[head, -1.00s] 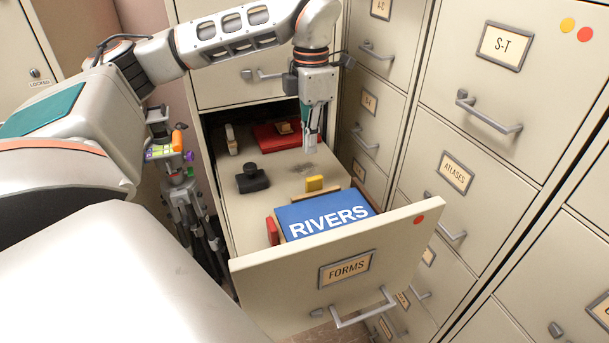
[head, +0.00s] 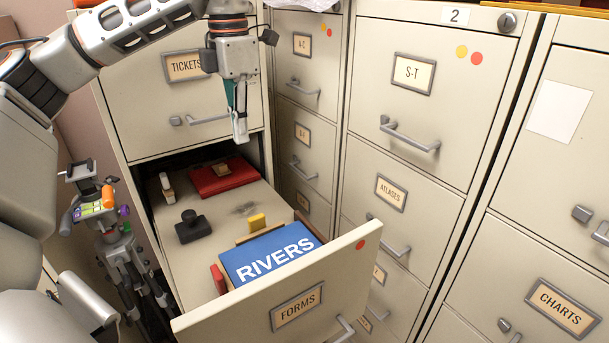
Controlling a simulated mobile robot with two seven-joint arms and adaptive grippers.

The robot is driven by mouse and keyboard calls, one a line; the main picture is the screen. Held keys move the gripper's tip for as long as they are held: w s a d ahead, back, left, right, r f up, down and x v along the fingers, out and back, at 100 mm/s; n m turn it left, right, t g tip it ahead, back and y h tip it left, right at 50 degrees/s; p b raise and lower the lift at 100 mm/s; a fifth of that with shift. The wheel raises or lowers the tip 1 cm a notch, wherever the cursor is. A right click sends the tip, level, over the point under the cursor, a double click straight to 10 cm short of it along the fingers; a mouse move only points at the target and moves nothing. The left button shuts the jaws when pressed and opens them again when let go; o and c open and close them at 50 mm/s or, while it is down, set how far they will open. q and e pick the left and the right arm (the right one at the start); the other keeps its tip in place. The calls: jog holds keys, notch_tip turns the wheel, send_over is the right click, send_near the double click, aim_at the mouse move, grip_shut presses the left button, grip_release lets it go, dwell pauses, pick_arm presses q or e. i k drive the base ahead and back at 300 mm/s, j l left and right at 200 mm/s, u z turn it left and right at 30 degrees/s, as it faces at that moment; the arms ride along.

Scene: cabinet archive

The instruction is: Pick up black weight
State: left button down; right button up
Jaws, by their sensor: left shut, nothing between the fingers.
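The black weight (head: 192,226) has a flat base with a round knob on top. It sits in the open FORMS drawer (head: 275,308), toward the drawer's left side. My left gripper (head: 239,138) points down above the back right part of the drawer, higher than the weight and to its right. Its fingers are together and nothing shows between them. It is apart from the weight. My right gripper does not show in the head view.
The drawer also holds a blue RIVERS book (head: 270,253), a red folder (head: 222,177), a small white item (head: 167,186), a yellow item (head: 257,222) and a red item (head: 218,279). A tripod stand (head: 130,265) is left of the drawer. Closed cabinets (head: 440,100) stand at right.

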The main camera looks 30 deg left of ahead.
aim_at(193, 226)
jog(key=k, duration=1.5)
